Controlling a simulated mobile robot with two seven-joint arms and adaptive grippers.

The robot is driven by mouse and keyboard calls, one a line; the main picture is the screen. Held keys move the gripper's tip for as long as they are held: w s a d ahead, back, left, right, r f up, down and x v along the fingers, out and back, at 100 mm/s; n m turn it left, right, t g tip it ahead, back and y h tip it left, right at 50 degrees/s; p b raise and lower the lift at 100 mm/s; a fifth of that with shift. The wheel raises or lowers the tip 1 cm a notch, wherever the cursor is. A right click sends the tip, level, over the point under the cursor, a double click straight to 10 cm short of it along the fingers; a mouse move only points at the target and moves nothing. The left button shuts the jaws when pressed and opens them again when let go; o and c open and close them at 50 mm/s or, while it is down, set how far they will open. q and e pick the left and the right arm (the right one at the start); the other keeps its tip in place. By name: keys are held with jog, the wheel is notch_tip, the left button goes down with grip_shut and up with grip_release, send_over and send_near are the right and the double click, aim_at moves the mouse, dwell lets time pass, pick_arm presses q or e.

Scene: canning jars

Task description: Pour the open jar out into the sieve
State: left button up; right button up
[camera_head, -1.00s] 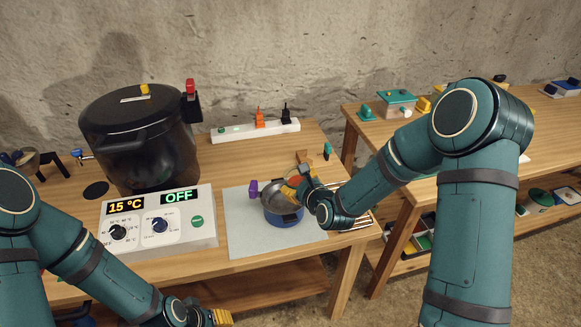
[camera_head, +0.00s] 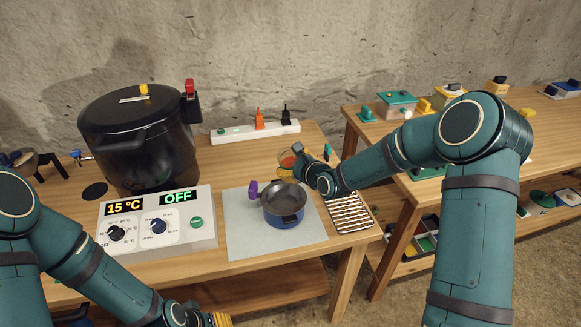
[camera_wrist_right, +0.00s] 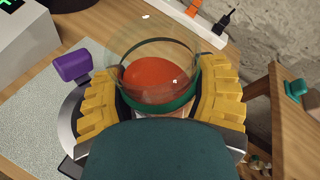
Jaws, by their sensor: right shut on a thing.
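The open jar (camera_wrist_right: 155,75) is clear glass with an orange-red filling and a teal band. My right gripper (camera_wrist_right: 165,100) is shut around it with yellow fingers. In the head view the jar (camera_head: 286,159) is just behind the sieve, apart from it; it looks roughly upright. The sieve (camera_head: 283,195) is a grey bowl with a purple grip, set in or on a blue pot (camera_head: 285,217). Its purple grip (camera_wrist_right: 73,65) shows left of the jar in the wrist view. My left gripper (camera_head: 220,319) is partly cut off at the bottom edge.
A grey mat (camera_head: 247,240) lies under the pot. A wire rack (camera_head: 349,213) is to its right. A large black canner (camera_head: 140,140) and a control panel (camera_head: 158,223) stand left. A white power strip (camera_head: 254,131) lies at the back.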

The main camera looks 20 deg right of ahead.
jog(key=shift+w+r, duration=0.1)
jog(key=shift+w, duration=0.15)
jog(key=shift+d+n+b, duration=0.1)
jog(key=shift+n+b, duration=0.5)
jog(key=shift+b, duration=0.65)
jog(key=shift+t+h+b, duration=0.3)
jog(key=shift+b, duration=0.1)
jog(key=shift+n, duration=0.3)
